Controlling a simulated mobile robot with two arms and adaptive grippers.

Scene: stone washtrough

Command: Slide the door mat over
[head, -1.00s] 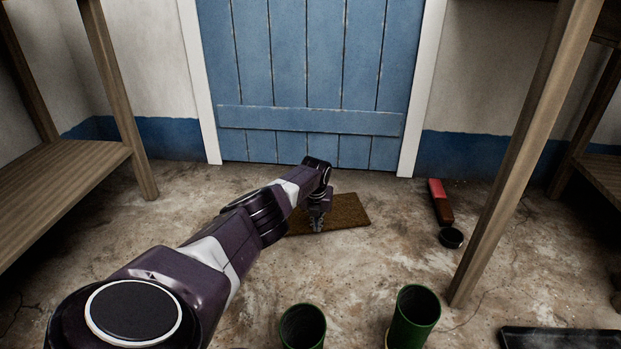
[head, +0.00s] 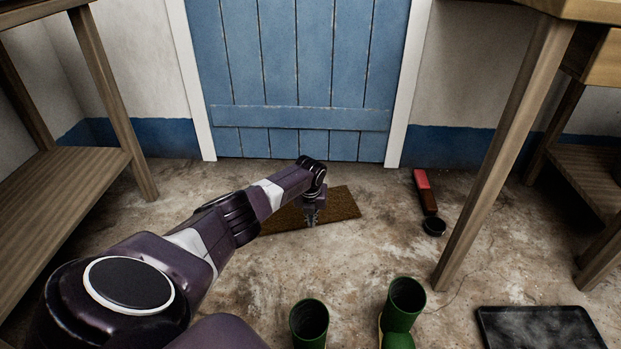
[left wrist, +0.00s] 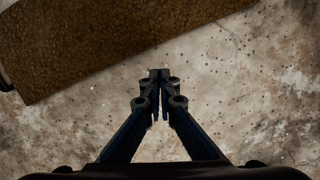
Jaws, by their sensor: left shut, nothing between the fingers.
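The door mat (head: 336,205) is a flat brown rectangle on the floor before the blue door. It lies at an angle to the door, and my left arm hides part of it. My left gripper (head: 311,222) points down at its near edge. In the left wrist view the mat (left wrist: 110,38) crosses the upper left, and the shut, empty fingers (left wrist: 158,76) show against bare floor just short of its edge. I cannot tell whether they touch the floor or the mat. My right gripper is not in view.
The blue door (head: 300,80) stands behind the mat. A red-and-brown object (head: 425,190) and a small black cup-like thing (head: 434,227) lie to the right. Green boots (head: 402,305) stand in front; a black tray (head: 540,328) lies lower right. Wooden tables flank both sides.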

